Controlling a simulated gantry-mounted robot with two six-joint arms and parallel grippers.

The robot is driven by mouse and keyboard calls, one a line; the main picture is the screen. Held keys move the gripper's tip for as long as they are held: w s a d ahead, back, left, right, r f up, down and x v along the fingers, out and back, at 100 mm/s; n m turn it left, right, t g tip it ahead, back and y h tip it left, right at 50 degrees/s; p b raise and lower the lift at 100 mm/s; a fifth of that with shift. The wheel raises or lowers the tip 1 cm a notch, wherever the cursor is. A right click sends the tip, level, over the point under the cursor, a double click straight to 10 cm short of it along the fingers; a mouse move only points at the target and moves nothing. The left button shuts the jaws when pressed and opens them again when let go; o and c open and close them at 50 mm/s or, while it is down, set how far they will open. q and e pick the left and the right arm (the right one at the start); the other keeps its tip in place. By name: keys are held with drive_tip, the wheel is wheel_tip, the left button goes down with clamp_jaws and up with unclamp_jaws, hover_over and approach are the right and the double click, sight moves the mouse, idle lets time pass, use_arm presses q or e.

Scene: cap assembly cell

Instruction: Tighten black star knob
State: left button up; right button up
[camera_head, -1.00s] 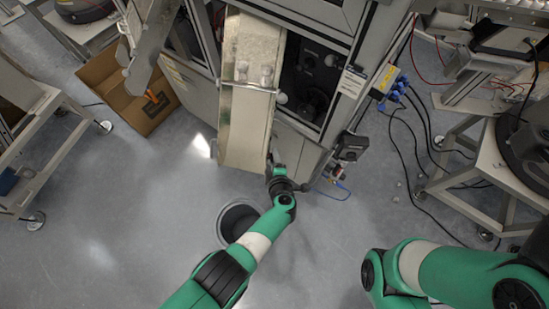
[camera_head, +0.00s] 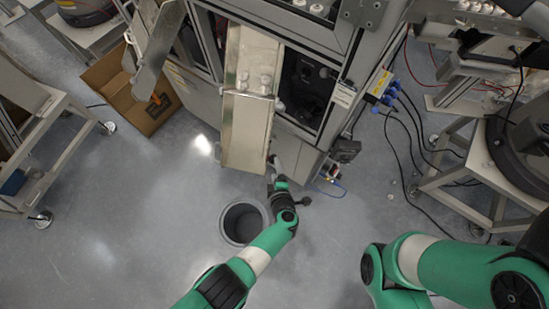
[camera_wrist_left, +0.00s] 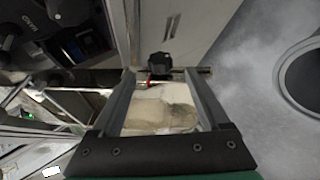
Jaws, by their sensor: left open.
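The black star knob (camera_wrist_left: 159,65) shows in the left wrist view, just past the fingertips and roughly centred between them. It sits by a dark bar at the edge of a pale panel. My left gripper (camera_wrist_left: 160,78) is open, one finger on each side of the view, with nothing held. Whether a finger touches the knob I cannot tell. In the head view my left gripper (camera_head: 273,168) is at the lower right corner of the chute (camera_head: 248,135), and the knob cannot be made out there. Only green links of my right arm show; its gripper is out of view.
A grey round bin (camera_head: 230,232) stands on the floor just left of my left forearm. A cardboard box (camera_head: 130,115) is left of the machine. Blue connectors with cables (camera_head: 390,95) are on its right. The floor (camera_head: 120,230) at lower left is clear.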

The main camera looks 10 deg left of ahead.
use_arm(q)
drive_tip(key=p+v, duration=0.3)
drive_tip(key=v, duration=0.3)
use_arm(e)
wheel_tip(320, 180, up, 5)
drive_tip(key=shift+r, duration=0.1)
